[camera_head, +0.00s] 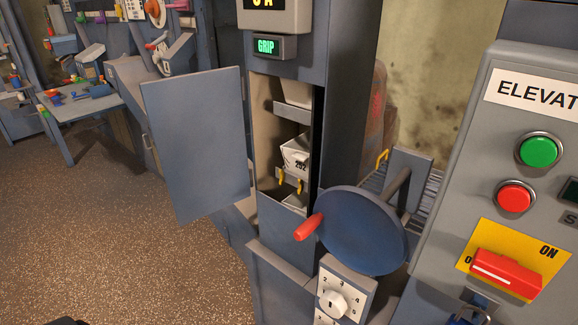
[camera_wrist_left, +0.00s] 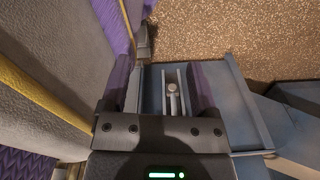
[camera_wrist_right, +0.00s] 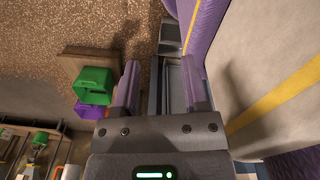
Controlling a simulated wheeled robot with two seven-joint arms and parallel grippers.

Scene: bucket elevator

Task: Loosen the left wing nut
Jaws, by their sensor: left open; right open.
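Neither gripper shows in the head view. My left gripper (camera_wrist_left: 163,85) is open in the left wrist view, with nothing held between its purple fingers. My right gripper (camera_wrist_right: 162,85) is open and empty in the right wrist view. No wing nut shows in either wrist view.
The cabinet door (camera_head: 198,145) stands open to the left. A blue handwheel (camera_head: 360,230) with a red handle (camera_head: 308,227) stands right of the opening, over a dial (camera_head: 334,303). A control panel (camera_head: 510,105) is at the right. Green (camera_wrist_right: 93,86) and purple bins lie left of my right gripper.

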